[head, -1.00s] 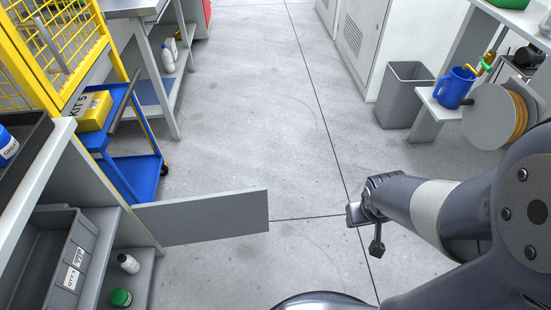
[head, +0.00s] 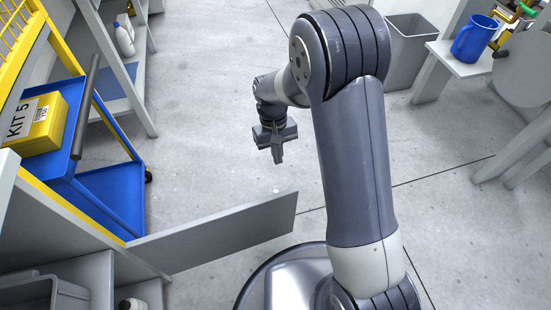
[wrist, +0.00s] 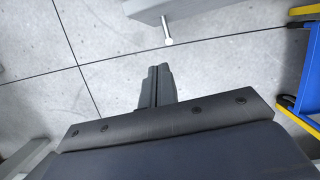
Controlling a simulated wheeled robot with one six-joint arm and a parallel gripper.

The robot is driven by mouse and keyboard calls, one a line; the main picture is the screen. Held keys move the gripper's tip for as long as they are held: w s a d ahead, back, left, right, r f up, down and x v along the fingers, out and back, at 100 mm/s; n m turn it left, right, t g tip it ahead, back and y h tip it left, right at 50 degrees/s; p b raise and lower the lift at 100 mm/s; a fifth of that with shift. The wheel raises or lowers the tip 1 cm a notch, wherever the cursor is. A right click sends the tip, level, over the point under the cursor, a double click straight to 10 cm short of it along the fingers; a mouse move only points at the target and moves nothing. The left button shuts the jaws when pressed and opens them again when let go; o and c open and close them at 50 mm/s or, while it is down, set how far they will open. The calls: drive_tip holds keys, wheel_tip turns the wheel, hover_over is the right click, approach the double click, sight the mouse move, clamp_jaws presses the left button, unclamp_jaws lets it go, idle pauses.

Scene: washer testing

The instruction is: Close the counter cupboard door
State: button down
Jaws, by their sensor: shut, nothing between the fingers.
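The counter cupboard door (head: 225,235) is a flat grey panel. It stands open, sticking out to the right from the cupboard (head: 100,268) at the lower left. In the wrist view a grey panel, which looks like the door (wrist: 190,8), crosses the top with a small pale knob (wrist: 167,32) on it. My gripper (head: 278,157) hangs beyond the door in the head view, above and near its free end, apart from it. Its fingers show shut and empty in the wrist view (wrist: 158,72).
A blue trolley (head: 95,195) with a yellow KIT 5 box (head: 35,125) stands beside the cupboard on the left. A grey bin (head: 408,45) and a bench with a blue jug (head: 474,40) are at the right. The floor (head: 205,125) around my gripper is clear.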

drive_tip(key=s+d+f+b, duration=0.2)
drive_tip(key=s+f+b, duration=0.2)
drive_tip(key=f, duration=0.3)
drive_tip(key=shift+s+f, duration=0.15)
drive_tip(key=shift+s, duration=0.55)
drive_tip(key=shift+d, duration=0.1)
